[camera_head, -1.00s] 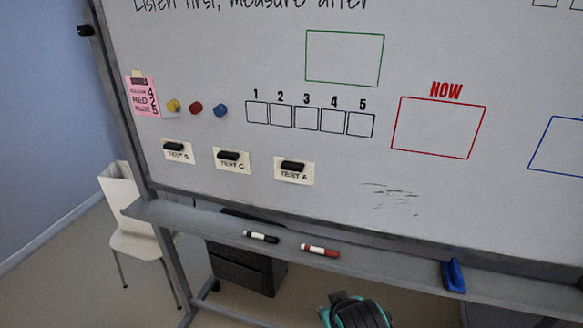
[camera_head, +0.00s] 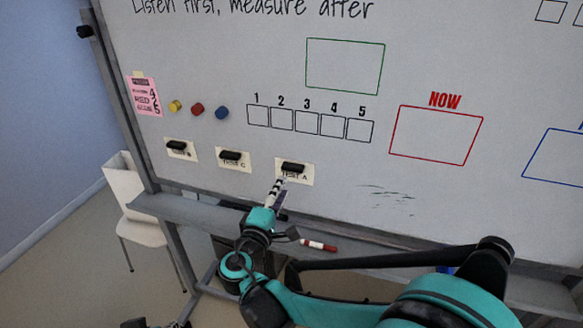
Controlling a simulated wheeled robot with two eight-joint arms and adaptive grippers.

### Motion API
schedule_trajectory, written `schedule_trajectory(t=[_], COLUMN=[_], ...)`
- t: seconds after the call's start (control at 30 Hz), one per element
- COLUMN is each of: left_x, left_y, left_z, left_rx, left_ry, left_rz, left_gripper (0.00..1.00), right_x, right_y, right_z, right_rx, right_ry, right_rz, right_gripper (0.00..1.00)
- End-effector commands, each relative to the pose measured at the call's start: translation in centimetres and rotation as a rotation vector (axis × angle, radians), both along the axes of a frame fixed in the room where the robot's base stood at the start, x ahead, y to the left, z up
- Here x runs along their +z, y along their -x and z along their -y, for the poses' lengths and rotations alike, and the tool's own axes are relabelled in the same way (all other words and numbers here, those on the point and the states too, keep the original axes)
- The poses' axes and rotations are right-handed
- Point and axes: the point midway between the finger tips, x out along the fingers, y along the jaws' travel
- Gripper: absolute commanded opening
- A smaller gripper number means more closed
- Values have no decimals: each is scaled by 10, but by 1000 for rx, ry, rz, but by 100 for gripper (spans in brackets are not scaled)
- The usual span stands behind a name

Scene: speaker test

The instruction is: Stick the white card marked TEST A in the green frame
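The white card marked TEST A (camera_head: 306,178) is on the whiteboard under a black magnetic clip (camera_head: 293,167). The green frame (camera_head: 345,39) is an empty drawn rectangle higher on the board, up and right of the card. My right gripper (camera_head: 280,184) reaches up from below, its fingertips at the card's lower left edge and overlapping it in view. I cannot tell whether it touches the card, or how far its fingers are apart.
TEST B (camera_head: 181,155) and TEST C (camera_head: 235,166) cards sit left of it, also under black clips. Three round magnets (camera_head: 198,110) and a pink note (camera_head: 143,97) are farther left. A pen tray (camera_head: 160,207) juts out below, with a red marker (camera_head: 318,245). The board between card and frame holds numbered boxes (camera_head: 307,124).

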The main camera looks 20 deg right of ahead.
Motion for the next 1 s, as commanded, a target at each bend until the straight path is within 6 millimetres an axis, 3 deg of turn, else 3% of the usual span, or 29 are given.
schedule_trajectory(t=[0.5, 0.97, 1.0], left_x=[-5, -5, -5], left_y=[0, 0, 0], left_z=[0, 0, 0], left_rx=[0, 0, 0], left_ry=[0, 0, 0], left_rz=[0, 0, 0], left_gripper=[40, 40, 40], right_x=[-1, 0, 0], right_y=[-58, -66, -66], right_z=[40, 45, 45], right_rx=[-2, -1, -1], right_ry=[-2, -2, -2], right_rz=[-1, -1, -1], right_gripper=[29, 29, 24])
